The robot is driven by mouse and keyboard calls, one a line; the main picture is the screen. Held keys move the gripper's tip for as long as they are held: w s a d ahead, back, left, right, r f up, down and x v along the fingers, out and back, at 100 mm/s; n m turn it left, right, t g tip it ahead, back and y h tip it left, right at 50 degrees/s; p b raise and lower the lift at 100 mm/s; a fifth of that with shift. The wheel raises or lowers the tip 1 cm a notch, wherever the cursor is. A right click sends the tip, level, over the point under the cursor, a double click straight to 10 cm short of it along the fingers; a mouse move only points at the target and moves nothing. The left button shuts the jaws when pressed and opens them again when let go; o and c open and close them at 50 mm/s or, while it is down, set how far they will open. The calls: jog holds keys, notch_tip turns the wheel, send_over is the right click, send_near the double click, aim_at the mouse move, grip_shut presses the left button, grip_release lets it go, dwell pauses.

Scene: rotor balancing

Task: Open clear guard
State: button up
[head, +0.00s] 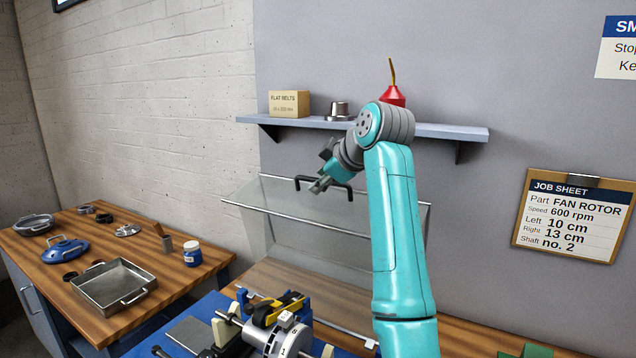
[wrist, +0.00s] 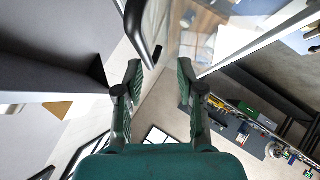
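The clear guard (head: 310,240) stands raised and tilted behind the balancing machine in the head view. A metal rail runs along its upper part. Its black handle (head: 340,185) is at the top, and the handle also shows in the wrist view (wrist: 138,32), close to the tip of the left finger. My gripper (head: 318,187) is at the left part of the handle. In the wrist view its two fingers (wrist: 160,76) are apart, with nothing clearly held between them. Whether a finger touches the handle I cannot tell. The rotor (head: 286,336) sits uncovered below the guard.
A shelf (head: 440,130) with a belt box (head: 289,104), a metal part and a red oil can (head: 392,96) is on the wall behind my arm. A wooden side table (head: 130,245) at the left holds a metal tray (head: 113,284), a blue jar and several parts.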

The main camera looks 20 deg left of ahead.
jog(key=v, duration=0.9)
jog(key=shift+s+d+r, duration=0.15)
jog(key=shift+s+d, duration=0.05)
